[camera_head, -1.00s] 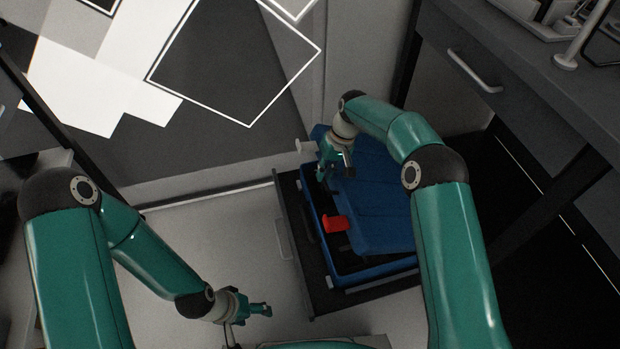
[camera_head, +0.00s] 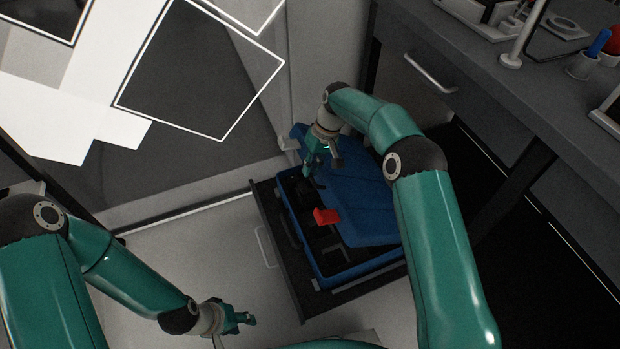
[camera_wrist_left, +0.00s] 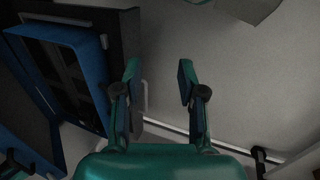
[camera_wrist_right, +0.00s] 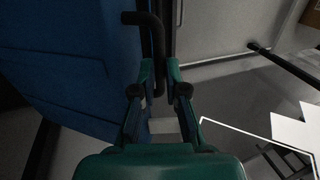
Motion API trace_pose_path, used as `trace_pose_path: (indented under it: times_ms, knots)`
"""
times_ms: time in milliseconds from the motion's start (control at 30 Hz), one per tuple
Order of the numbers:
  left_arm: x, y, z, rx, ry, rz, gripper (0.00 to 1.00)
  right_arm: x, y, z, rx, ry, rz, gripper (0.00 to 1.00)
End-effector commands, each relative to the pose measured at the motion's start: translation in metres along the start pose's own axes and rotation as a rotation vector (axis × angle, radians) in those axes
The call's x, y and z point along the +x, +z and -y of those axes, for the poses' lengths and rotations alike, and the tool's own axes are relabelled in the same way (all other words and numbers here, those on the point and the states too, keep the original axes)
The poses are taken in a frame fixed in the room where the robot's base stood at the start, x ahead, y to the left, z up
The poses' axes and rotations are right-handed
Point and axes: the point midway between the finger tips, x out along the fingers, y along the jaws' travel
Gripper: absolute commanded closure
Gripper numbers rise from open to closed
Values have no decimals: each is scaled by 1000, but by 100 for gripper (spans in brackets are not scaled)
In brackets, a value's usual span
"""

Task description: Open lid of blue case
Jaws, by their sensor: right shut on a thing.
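The blue case (camera_head: 333,277) sits in a dark open drawer. Its blue lid (camera_head: 352,196) is tilted up, and the dark inside shows along the left side. A red object (camera_head: 326,216) is inside near the opening. My right gripper (camera_head: 308,170) is at the lid's far left edge. In the right wrist view, its fingers (camera_wrist_right: 160,75) are closed around a black handle (camera_wrist_right: 156,38) beside the blue lid. My left gripper (camera_head: 248,318) is low at the front left, apart from the case. In the left wrist view its fingers (camera_wrist_left: 157,75) are spread and empty.
The dark drawer (camera_head: 275,238) has a thin handle (camera_head: 266,247) on its left face. A grey counter (camera_head: 500,90) with several items stands at the right. The pale floor (camera_head: 190,255) left of the drawer is clear.

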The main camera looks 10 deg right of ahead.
Motion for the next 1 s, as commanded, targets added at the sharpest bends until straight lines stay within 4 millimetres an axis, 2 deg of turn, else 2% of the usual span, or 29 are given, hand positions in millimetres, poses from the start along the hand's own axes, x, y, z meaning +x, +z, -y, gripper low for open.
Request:
trace_pose_path:
  times_ms: [33, 200, 233, 367, 467, 567, 733, 867, 1000]
  knots:
    - [0, 2, 0, -31, 0, 7, 73, 0, 0, 0, 2, 0, -1, 100]
    - [0, 12, 2, -275, -21, 78, 100, 0, 0, 0, 2, 0, -1, 100]
    - [1, 10, 2, -339, -28, 88, 100, 0, 0, 0, 2, 0, -1, 100]
    - [5, -14, 2, -678, -57, 115, 100, 0, 0, 0, 2, 0, -2, 100]
    - [8, -46, -9, -955, -65, 123, 100, -1, -1, 0, 2, 0, -3, 100]
    - [6, -88, -31, -1220, -48, 130, 100, -1, -1, 0, 2, 0, -4, 100]
    - [-11, -160, -94, -1559, 33, 173, 100, -1, -1, 0, 2, 0, -5, 100]
    - [-31, -203, -150, -1658, 118, 210, 100, -1, -2, 0, 2, 0, -7, 100]
    - [-51, -233, -203, -1616, 215, 209, 100, -1, -2, 0, 2, 0, -8, 100]
